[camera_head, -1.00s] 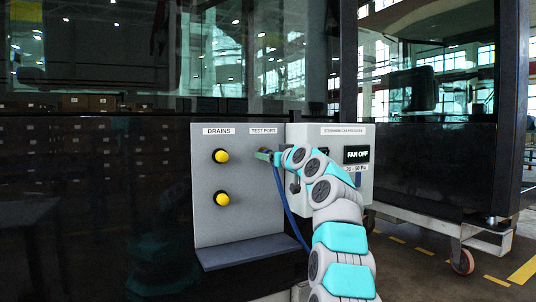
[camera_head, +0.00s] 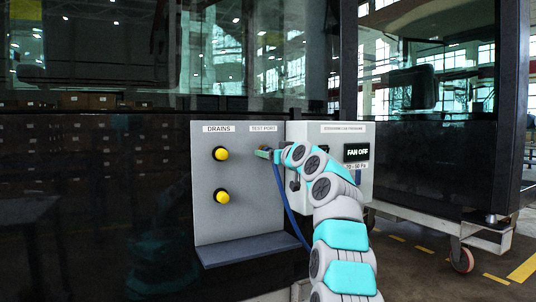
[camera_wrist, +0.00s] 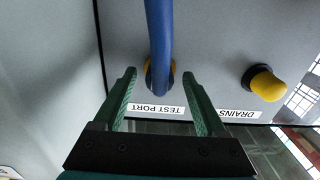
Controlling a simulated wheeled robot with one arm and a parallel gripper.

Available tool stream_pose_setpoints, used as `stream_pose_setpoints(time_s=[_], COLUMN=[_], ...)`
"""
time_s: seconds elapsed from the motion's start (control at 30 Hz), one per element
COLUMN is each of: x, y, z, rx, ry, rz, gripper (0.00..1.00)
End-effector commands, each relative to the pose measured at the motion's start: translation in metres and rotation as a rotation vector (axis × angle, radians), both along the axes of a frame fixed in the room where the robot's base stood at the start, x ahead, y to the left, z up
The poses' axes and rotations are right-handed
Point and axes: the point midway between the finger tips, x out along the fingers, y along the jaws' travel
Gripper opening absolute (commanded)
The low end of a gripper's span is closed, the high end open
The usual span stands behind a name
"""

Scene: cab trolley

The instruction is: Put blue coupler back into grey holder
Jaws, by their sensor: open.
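The blue coupler's end with its blue hose (camera_wrist: 159,40) runs to a yellow-ringed fitting (camera_wrist: 152,82) at the TEST PORT label in the wrist view. The hose (camera_head: 287,205) hangs down the panel in the head view. My gripper (camera_wrist: 163,88) is open, with one green finger on each side of the hose and fitting and visible gaps to both. In the head view my gripper (camera_head: 266,153) is at the test port, and my arm hides part of the coupler. I cannot make out the grey holder for certain.
The grey panel (camera_head: 240,225) carries two yellow drain knobs (camera_head: 221,154) to the left and a shelf (camera_head: 250,251) below. A white control box (camera_head: 364,132) showing FAN OFF stands right, behind my arm. Dark cab glass (camera_head: 100,200) lies around the panel.

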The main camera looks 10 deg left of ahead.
Motion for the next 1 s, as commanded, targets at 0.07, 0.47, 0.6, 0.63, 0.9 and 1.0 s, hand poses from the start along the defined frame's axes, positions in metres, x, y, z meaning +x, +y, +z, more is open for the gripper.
stream_pose_setpoints(time_s=[0.07,0.47,0.6,0.63,0.9,1.0], x=[0.0003,0.0001,0.0001,0.0001,0.0002,0.0002], y=[-0.0006,-0.0003,-0.0004,-0.0004,-0.0005,-0.0005], z=[-0.0006,-0.0001,-0.0002,-0.0002,-0.0002,-0.0001], rx=[-0.001,0.0,0.0,0.0,0.0,0.0], ry=[-0.001,0.0,0.0,0.0,0.0,0.0], rz=[-0.001,0.0,0.0,0.0,0.0,0.0], gripper=[0.74,0.46,0.3,0.27,0.0,0.0])
